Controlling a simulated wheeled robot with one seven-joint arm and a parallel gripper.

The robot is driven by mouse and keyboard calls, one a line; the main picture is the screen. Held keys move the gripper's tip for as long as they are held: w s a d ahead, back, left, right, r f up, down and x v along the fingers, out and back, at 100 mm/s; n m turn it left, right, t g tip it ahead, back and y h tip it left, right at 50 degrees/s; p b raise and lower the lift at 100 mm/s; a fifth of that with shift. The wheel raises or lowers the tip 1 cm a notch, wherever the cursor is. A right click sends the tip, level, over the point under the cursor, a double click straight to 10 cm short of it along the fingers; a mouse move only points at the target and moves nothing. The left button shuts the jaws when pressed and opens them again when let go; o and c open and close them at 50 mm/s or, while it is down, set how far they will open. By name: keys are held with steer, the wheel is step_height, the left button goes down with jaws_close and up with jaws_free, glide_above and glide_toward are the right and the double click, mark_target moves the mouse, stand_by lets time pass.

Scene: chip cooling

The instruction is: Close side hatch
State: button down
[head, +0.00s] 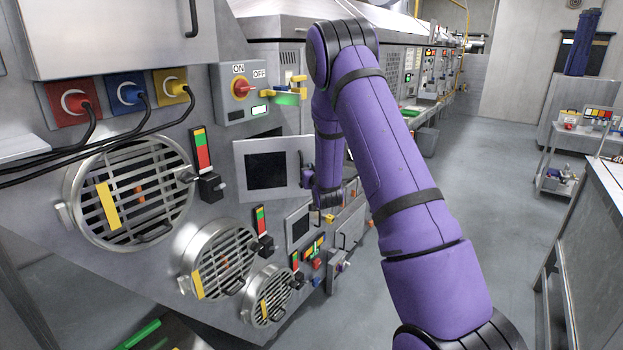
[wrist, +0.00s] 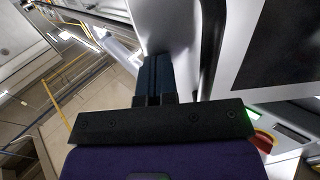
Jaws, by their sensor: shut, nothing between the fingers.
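The side hatch (head: 243,185), a light grey panel with a dark square window, is on the machine's side in the middle of the head view. It looks turned out from the machine face, so it appears open. In the wrist view, a pale panel with a dark window, seemingly the hatch (wrist: 224,75), fills the upper right. My gripper (wrist: 155,62) is shut and empty, its dark fingers together close beside the panel's edge. Whether they touch it I cannot tell. In the head view my wrist is at the hatch's right edge, and the fingertips are not clear.
A control box (head: 238,92) with a red knob is above the hatch. Round grilled vents (head: 130,192) and a smaller panel (head: 299,228) are left of and below it. Open floor (head: 480,170) lies to the right, with a cart (head: 565,165) and a bench (head: 608,190) beyond.

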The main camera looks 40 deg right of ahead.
steer(key=w+d+n+y, duration=0.2)
steer(key=w+n+y, duration=0.5)
steer(key=w, duration=1.1)
steer(key=y, duration=0.4)
steer(key=shift+w+t, duration=0.15)
steer(key=shift+t, duration=0.25)
steer(key=shift+w+a+r, duration=0.1)
steer(key=shift+r, duration=0.15)
steer(key=v, duration=1.1)
steer(key=shift+d+f, duration=0.3)
steer(key=shift+d, duration=0.05)
